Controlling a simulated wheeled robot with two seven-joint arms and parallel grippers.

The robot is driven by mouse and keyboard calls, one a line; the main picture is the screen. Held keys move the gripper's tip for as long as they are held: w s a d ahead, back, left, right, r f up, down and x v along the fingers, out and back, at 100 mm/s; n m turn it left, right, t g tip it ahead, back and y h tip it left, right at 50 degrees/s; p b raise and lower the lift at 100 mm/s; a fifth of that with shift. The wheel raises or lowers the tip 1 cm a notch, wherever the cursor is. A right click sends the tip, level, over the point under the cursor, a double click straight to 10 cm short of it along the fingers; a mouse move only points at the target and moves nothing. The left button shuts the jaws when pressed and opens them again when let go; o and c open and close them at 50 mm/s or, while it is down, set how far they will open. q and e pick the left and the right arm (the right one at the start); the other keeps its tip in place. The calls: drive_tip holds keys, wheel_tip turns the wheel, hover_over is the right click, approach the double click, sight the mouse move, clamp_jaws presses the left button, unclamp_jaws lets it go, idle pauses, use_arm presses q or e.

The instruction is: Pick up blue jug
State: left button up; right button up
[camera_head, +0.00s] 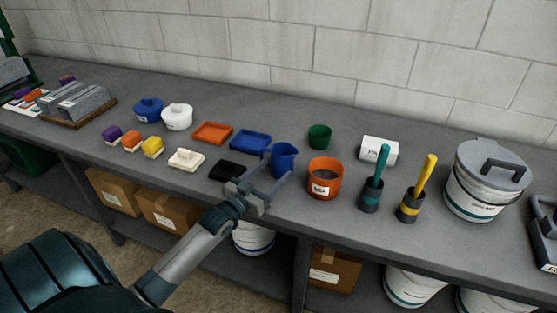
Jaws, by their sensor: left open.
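The blue jug (284,161) stands upright on the grey workbench, between a blue tray and an orange pot. My left gripper (268,181) is open at the bench's front edge, with its fingers pointing at the jug. One finger reaches toward the jug's left side and the other lies in front and to its right. I cannot tell whether either finger touches the jug. My right gripper is not in view.
An orange pot (325,178) stands close right of the jug. A black block (227,170) and a blue tray (250,140) lie to the left. A green cup (319,136) is behind. Brushes in holders and a lidded bucket (482,183) stand further right.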

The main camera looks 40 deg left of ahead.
use_arm(q)
drive_tip(key=shift+w, duration=1.1)
drive_tip(key=c, duration=0.9)
drive_tip(key=shift+r, duration=0.15)
drive_tip(key=shift+r+b, duration=0.65)
drive_tip(key=shift+r, duration=4.15)
